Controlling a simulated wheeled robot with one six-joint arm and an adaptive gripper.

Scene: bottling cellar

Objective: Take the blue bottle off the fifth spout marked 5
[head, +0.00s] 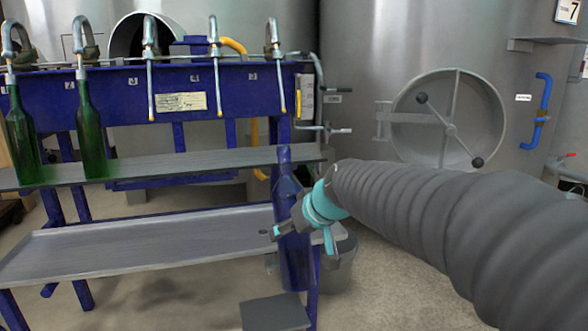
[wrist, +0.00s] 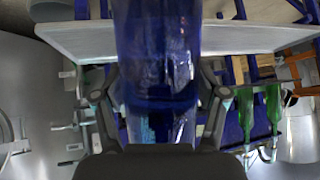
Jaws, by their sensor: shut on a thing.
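The blue bottle (head: 294,265) is upright or nearly so, off the fifth spout (head: 275,42), with its neck well below the spout's tip. My gripper (head: 303,230) is shut around its body, in front of the right end of the rack. In the wrist view the blue bottle (wrist: 157,60) fills the middle between the two fingers of my gripper (wrist: 158,110). The bottle's base shows low in the head view, near the dark step; I cannot tell its exact height.
Two green bottles (head: 90,135) hang at the left spouts over the upper shelf (head: 200,165). A lower metal tray (head: 150,240) runs beneath. A grey bucket (head: 342,265) stands behind the gripper, and a dark flat step (head: 274,314) lies in front. Floor is clear at right.

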